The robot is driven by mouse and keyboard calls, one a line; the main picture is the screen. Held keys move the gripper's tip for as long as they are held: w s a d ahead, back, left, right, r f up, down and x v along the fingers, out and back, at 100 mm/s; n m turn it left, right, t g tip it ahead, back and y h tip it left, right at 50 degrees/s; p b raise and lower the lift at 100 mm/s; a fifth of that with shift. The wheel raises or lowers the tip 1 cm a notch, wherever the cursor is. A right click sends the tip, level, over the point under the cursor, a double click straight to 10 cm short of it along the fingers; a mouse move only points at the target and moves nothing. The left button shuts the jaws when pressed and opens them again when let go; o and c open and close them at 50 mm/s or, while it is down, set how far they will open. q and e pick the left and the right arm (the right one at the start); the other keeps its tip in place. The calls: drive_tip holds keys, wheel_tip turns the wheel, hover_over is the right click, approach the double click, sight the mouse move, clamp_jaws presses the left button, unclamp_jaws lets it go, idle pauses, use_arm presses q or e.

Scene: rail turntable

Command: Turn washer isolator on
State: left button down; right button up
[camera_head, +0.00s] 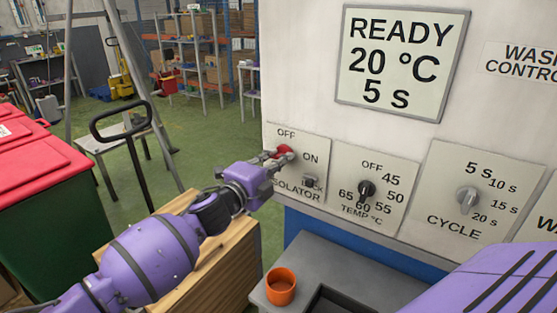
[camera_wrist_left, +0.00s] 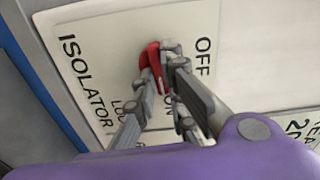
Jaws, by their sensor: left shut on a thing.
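The washer isolator is a red knob (camera_head: 285,152) on a pale plate (camera_head: 318,188) marked OFF, ON and ISOLATOR, at the left of the white panel in the head view. My left gripper (camera_head: 276,158) is at the plate, shut on the red knob. In the left wrist view the red knob (camera_wrist_left: 152,66) shows between the grey fingertips (camera_wrist_left: 160,68), partly covered by them. The fingers also hide part of the lettering. Which mark the knob points to is hard to tell. My right gripper does not show.
A temperature knob (camera_head: 366,190) and a cycle knob (camera_head: 467,198) sit to the right on the same panel. The display (camera_head: 402,62) reads READY, 20 °C, 5 s. An orange cup (camera_head: 280,287) stands on the grey shelf (camera_head: 325,262) below. A red-lidded green bin (camera_head: 45,205) is at left.

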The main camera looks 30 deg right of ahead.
use_arm(q)
drive_tip(key=shift+f+m, duration=0.1)
drive_tip(key=shift+m, duration=0.4)
drive_tip(key=c, duration=1.8)
unclamp_jaws()
drive_tip(key=v, duration=1.2)
drive_tip(key=shift+w, duration=0.15)
